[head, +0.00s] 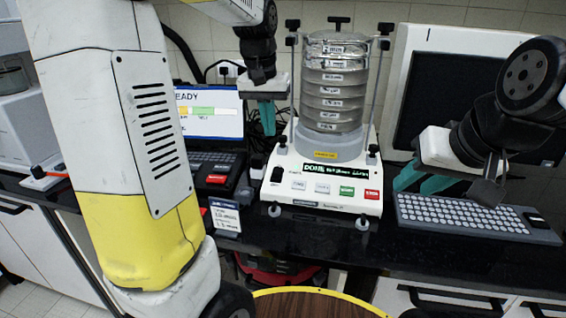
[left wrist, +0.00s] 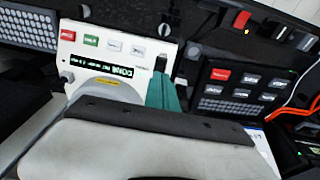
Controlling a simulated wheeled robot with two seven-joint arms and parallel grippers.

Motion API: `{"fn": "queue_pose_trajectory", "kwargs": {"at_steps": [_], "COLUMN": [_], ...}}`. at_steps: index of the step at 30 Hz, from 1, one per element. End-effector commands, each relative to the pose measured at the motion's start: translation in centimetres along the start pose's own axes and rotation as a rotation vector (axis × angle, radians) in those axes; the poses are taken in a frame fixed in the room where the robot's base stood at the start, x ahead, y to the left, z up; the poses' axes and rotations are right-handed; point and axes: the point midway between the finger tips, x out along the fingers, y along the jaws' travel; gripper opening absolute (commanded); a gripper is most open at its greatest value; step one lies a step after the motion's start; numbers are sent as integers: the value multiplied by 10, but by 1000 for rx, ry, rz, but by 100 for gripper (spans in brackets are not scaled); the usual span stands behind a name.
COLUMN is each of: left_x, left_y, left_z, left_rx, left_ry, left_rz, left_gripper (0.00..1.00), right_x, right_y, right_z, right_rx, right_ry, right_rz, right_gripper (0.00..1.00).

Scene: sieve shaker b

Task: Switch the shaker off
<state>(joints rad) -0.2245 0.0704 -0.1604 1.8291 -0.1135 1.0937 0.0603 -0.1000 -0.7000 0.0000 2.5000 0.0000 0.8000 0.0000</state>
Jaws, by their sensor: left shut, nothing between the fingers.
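The shaker (head: 335,170) is a white machine carrying a stack of round metal sieves (head: 335,85). Its lit display (head: 335,169) appears to read "DONE". White, green and red buttons sit along the front, and a black switch (head: 277,174) is at the left end of the panel. My left gripper (head: 267,118) is shut and empty, with teal fingers pointing down above the shaker's left side. In the left wrist view its fingers (left wrist: 162,93) lie close to the black switch (left wrist: 160,63); contact cannot be told. My right gripper (head: 420,181) is open and empty, above the keyboard.
A grey keyboard (head: 465,217) and a dark monitor (head: 440,100) stand at the right. At the left are a screen showing "READY" (head: 212,112), a black control box with a red button (head: 217,179) and a small sign (head: 225,217). A clamp post (head: 293,75) rises near my left gripper.

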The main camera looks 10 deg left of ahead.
Motion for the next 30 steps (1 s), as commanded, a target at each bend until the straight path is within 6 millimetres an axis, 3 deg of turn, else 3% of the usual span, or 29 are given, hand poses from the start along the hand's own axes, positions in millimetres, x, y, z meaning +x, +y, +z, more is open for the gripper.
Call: {"fn": "queue_pose_trajectory", "kwargs": {"at_steps": [3,7,23,30], "left_x": [14,22,30,69], "left_y": [-1,-2,-3,-5], "left_z": [-19,-29,-31,-28], "left_rx": [0,-1,0,-1], "left_ry": [-39,-61,-68,-72], "left_rz": [-28,-45,-51,-52], "left_gripper": [0,0,0,0], "right_x": [0,0,0,0], "right_y": [0,0,0,0], "right_z": [0,0,0,0], "right_rx": [0,0,0,0], "right_ry": [0,0,0,0], "right_rz": [0,0,0,0], "right_gripper": [36,36,36,36]}}
